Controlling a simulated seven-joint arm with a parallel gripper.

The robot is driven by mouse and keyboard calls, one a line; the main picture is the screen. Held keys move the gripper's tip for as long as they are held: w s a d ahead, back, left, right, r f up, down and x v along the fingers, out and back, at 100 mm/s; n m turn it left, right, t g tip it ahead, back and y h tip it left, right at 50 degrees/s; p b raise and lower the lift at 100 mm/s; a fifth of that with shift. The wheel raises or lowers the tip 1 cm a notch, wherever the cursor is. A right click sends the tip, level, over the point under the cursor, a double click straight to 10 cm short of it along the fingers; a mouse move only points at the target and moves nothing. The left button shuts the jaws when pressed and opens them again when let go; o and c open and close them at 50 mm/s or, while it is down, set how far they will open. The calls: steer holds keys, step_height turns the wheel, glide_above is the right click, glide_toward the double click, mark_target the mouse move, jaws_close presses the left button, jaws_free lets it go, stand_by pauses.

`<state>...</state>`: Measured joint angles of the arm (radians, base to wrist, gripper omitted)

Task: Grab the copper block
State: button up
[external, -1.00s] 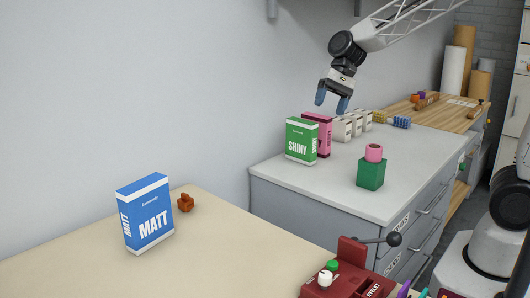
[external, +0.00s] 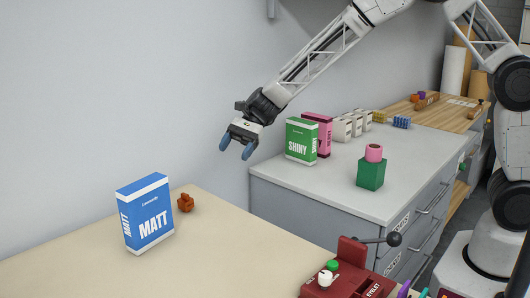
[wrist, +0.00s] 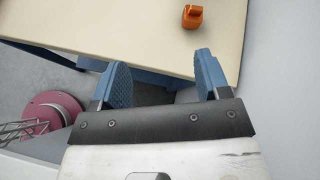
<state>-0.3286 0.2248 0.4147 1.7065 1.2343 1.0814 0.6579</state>
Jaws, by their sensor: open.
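The copper block (external: 185,202) is a small orange-brown piece with a narrower top. It stands on the beige table just right of the blue MATT box (external: 146,214). In the wrist view the copper block (wrist: 192,16) is near the top edge, beyond my fingertips. My gripper (external: 236,147) is open and empty, in the air above and to the right of the copper block. Its two blue fingers (wrist: 160,78) are spread apart in the wrist view, pointing toward the table.
The beige table (external: 90,262) is mostly clear around the block. A dark red device (external: 345,280) with a lever stands at its front right. A grey cabinet (external: 335,195) holds a green SHINY box (external: 301,140), a pink box and a green block (external: 371,174). A wall runs behind.

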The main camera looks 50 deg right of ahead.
mark_target(185, 199)
steer(key=w+a+f+m, duration=0.1)
steer(key=a+f, duration=0.2)
steer(key=w+a+f+m+y, duration=0.1)
steer(key=w+a+f, duration=0.1)
steer(key=a+f, duration=0.1)
steer(key=w+a+f+m+y, duration=0.1)
steer(key=w+a+f, duration=0.1)
steer(key=a+f, duration=0.1)
steer(key=shift+w+a+f, duration=0.15)
steer(key=shift+w+a, duration=0.05)
steer(key=shift+a, duration=0.1)
steer(key=shift+x, duration=1.25)
steer(key=shift+a, duration=0.1)
steer(key=shift+x, duration=2.55)
steer(key=shift+s+f, duration=0.1)
steer(key=c, duration=1.1)
